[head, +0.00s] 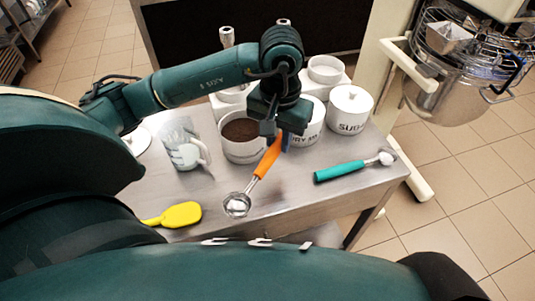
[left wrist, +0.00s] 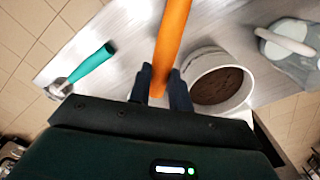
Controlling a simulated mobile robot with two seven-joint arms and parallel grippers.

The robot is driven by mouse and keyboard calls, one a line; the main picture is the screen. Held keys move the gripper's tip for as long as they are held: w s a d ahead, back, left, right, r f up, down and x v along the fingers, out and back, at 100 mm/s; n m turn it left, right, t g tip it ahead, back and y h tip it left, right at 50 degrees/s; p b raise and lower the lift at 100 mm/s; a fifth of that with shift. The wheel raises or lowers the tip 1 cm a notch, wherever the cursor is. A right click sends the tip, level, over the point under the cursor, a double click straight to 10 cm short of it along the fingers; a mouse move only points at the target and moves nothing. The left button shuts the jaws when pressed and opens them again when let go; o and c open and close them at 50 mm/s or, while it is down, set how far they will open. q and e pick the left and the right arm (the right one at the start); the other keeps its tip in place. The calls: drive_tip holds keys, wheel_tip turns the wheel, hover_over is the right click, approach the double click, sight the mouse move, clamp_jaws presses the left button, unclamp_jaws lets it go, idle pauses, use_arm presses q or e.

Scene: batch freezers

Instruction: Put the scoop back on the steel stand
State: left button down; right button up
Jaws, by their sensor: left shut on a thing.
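My left gripper (head: 276,138) is shut on the orange handle of a scoop (head: 266,161) with a round steel bowl at its near end. The scoop slants towards the front over the steel stand (head: 297,217), a table with a flat metal top; I cannot tell whether its bowl touches the top. In the left wrist view, the handle of the scoop (left wrist: 173,32) passes between the two fingers (left wrist: 162,86), and its bowl is out of the picture. A second scoop, with a teal handle (head: 340,171), lies on the stand at the right. My right gripper is not in view.
A white tub of brown powder (head: 241,148) stands left of the held scoop, beside a clear jug (head: 183,146). A yellow spatula (head: 181,214) lies at front left. A mixer bowl (head: 447,85) is beyond the right edge.

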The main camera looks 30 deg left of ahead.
use_arm(q)
wheel_tip(320, 180, down, 8)
drive_tip(key=shift+r, duration=0.15)
drive_tip(key=shift+f, duration=0.25)
drive_tip(key=c, duration=1.3)
unclamp_jaws()
drive_tip(key=shift+r, duration=0.4)
wheel_tip(320, 180, up, 12)
drive_tip(key=shift+s+f, duration=0.15)
drive_tip(key=shift+f, duration=0.05)
